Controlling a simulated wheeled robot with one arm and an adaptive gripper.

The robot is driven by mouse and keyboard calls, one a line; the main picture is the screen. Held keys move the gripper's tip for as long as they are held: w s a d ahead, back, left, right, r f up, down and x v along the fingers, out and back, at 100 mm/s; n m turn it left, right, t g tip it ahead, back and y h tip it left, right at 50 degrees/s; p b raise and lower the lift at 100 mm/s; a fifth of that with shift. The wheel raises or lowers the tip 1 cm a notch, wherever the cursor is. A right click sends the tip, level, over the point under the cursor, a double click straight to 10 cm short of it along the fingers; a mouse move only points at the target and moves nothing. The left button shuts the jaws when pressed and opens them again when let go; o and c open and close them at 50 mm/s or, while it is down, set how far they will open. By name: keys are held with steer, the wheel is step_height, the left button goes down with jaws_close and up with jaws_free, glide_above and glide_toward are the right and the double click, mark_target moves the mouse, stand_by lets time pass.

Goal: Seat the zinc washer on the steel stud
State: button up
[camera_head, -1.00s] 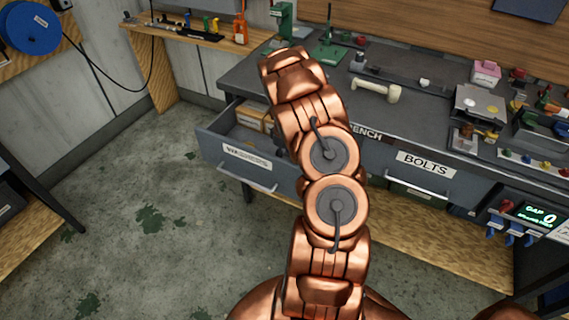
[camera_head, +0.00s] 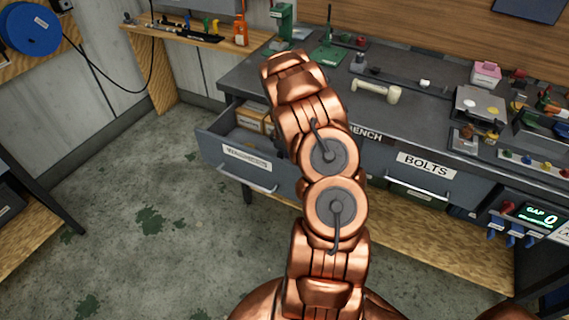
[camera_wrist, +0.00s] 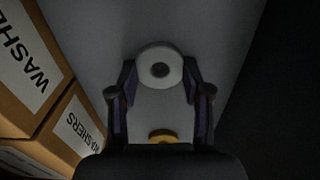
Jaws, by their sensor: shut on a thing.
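The zinc washer (camera_wrist: 160,66) is a pale grey ring with a dark centre hole. In the wrist view it sits between the fingertips of my gripper (camera_wrist: 159,78), which is shut on it at both sides. Grey drawer floor (camera_wrist: 205,30) lies beneath. In the head view my arm hides the gripper and the washer. I cannot make out the steel stud in either view.
The open drawer (camera_head: 240,160) holds cardboard boxes labelled WASHERS (camera_wrist: 75,130) at left in the wrist view. A yellow washer (camera_wrist: 163,136) lies near my gripper's base.

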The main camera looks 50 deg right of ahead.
steer(key=shift+c, duration=1.3)
steer(key=shift+r, duration=0.85)
steer(key=shift+r+b, duration=0.45)
steer(key=shift+r, duration=1.2)
